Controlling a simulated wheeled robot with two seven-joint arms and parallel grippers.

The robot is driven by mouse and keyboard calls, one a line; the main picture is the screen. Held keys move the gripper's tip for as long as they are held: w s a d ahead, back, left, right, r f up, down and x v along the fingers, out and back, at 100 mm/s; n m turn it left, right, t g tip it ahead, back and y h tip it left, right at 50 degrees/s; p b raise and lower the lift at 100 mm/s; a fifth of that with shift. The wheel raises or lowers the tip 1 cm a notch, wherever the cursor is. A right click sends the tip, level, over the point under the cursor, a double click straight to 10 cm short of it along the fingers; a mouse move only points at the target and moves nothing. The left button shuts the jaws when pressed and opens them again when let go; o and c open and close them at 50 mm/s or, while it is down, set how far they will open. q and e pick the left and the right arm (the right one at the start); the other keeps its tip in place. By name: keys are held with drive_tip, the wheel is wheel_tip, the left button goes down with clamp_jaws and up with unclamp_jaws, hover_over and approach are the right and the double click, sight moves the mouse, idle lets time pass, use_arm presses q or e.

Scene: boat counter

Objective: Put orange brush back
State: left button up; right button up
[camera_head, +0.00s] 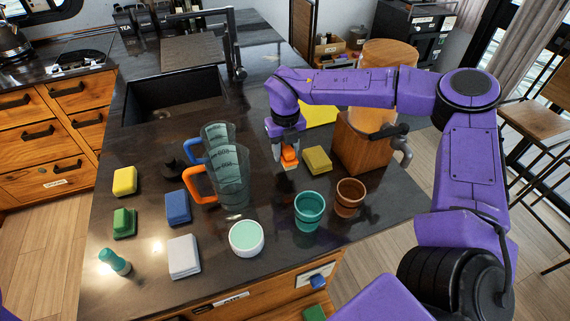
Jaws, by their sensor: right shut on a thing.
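The orange brush (289,156) is a small orange block with a pale lower part, over the dark counter (265,285) right of the pitchers. My right gripper (287,147) points down from above and is shut on it, with a finger at either side. The brush is at or just above the counter surface; I cannot tell whether it touches. My left gripper is not in view.
An olive sponge (317,160) lies close right of the brush, before a wooden dispenser (360,148). Two pitchers (231,185) stand left. A teal cup (309,211), brown cup (350,197) and bowl (246,238) stand in front.

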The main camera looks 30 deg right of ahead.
sight(287, 173)
drive_tip(key=f, duration=0.2)
drive_tip(key=s+f+p, duration=0.1)
drive_tip(key=shift+d+f, duration=0.1)
drive_tip(key=shift+f, duration=0.3)
drive_tip(key=shift+f+p, duration=0.35)
drive_tip(key=shift+p, duration=0.1)
drive_tip(key=shift+w+f, duration=0.3)
drive_tip(key=shift+f, duration=0.1)
drive_tip(key=shift+s+f+b, duration=0.1)
drive_tip(key=shift+f+b, duration=0.15)
drive_tip(key=shift+b, duration=0.15)
drive_tip(key=o, duration=1)
drive_tip(key=shift+r, duration=0.1)
